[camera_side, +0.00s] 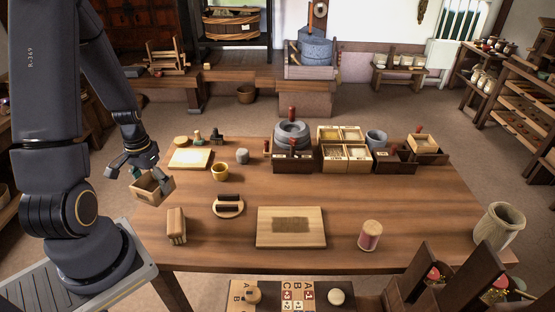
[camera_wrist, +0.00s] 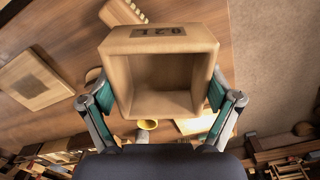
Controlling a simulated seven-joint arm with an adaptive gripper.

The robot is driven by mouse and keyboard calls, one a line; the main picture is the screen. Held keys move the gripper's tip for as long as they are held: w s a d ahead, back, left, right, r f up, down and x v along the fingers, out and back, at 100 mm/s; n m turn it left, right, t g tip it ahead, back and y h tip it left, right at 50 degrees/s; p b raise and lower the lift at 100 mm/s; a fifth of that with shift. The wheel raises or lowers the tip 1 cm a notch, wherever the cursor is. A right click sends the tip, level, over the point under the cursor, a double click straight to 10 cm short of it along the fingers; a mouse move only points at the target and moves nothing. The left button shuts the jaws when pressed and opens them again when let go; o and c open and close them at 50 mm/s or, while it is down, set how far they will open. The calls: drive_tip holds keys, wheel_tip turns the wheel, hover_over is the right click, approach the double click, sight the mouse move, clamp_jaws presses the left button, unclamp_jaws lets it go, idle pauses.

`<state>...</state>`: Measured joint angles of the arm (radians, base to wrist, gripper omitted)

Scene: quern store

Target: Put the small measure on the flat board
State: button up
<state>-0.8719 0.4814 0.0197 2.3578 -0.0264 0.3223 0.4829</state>
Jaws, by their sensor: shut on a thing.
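The small measure appears to be the open, square wooden box (camera_side: 146,191) in my gripper (camera_side: 138,168), at the table's left edge in the side view. It is tilted and seems to be held above the table top. In the wrist view my gripper (camera_wrist: 160,100) has its fingers on both sides of the box (camera_wrist: 160,40). A dark stamped number shows on its rim side, and its inside looks empty. A flat board (camera_side: 263,237) with a dark rectangular patch lies at the front middle of the table; what looks like it shows at the left of the wrist view (camera_wrist: 20,97).
A pale board (camera_side: 181,163) lies behind. Grain boxes (camera_side: 345,158) fill the back.

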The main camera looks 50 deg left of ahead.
drive_tip(key=w+d+r+m, duration=0.1)
drive_tip(key=w+d+m, duration=0.35)
drive_tip(key=d, duration=0.35)
drive_tip(key=w+d+m, duration=0.4)
drive_tip(key=d+m, duration=0.1)
drive_tip(key=d, duration=0.4)
drive_tip(key=w+d+r+m, duration=0.1)
drive_tip(key=w+d+m, duration=0.3)
drive_tip(key=d, duration=0.4)
hover_over(290, 225)
drive_tip(key=shift+m, duration=0.25)
drive_tip(key=f, duration=0.9)
drive_tip(key=shift+s+f, duration=0.3)
drive_tip(key=shift+s, duration=0.05)
drive_tip(key=shift+w+f, duration=0.15)
drive_tip(key=shift+f, duration=0.05)
drive_tip(key=shift+w+f, duration=0.15)
drive_tip(key=shift+f, duration=0.75)
drive_tip(key=shift+w+f, duration=0.15)
drive_tip(key=shift+f, duration=0.75)
